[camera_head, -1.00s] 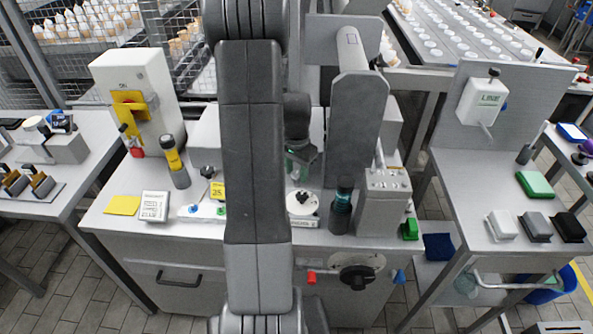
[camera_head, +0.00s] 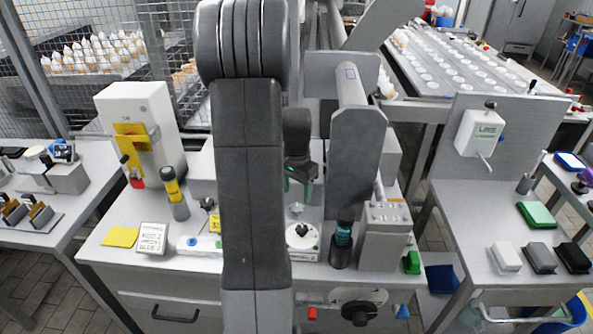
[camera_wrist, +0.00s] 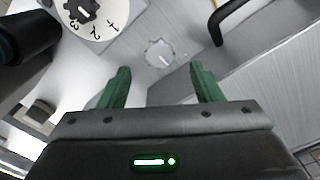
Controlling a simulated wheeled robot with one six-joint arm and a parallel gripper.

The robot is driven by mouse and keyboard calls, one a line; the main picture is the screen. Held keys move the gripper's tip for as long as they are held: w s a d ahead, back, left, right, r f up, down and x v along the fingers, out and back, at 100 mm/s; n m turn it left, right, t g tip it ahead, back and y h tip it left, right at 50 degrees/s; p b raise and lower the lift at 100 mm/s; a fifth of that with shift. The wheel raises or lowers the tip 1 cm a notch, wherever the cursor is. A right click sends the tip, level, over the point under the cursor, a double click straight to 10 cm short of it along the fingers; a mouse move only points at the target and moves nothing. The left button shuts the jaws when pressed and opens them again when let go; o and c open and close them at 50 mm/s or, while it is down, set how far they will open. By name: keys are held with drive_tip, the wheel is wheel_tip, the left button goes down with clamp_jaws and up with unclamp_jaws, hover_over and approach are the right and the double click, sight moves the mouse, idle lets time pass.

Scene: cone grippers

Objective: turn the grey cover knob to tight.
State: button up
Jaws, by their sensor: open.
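A small grey knob with a scalloped edge and a light pointer mark (camera_wrist: 159,53) shows in the wrist view, on a light grey surface. In the head view a small grey knob (camera_head: 296,208) stands just behind the white dial. My gripper (camera_head: 300,190) hangs above it with its green fingers pointing down. In the wrist view my gripper (camera_wrist: 160,73) is open and empty, and the knob lies just beyond the fingertips, roughly centred between them. The fingers do not appear to touch it. Any tightness marking is too small to read.
A white numbered dial with a black knob (camera_wrist: 85,12) lies close by, also seen in the head view (camera_head: 302,238). A dark cylinder with a teal band (camera_head: 342,240) stands right of it, beside a grey block (camera_head: 385,240). A black handle (camera_wrist: 235,14) is at the wrist view's upper right.

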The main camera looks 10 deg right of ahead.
sight(297, 207)
wheel_tip(297, 207, up, 9)
drive_tip(key=shift+f, duration=0.2)
idle(0.3)
wheel_tip(297, 207, down, 14)
drive_tip(key=shift+r, duration=0.15)
idle(0.4)
drive_tip(key=shift+r, duration=0.1)
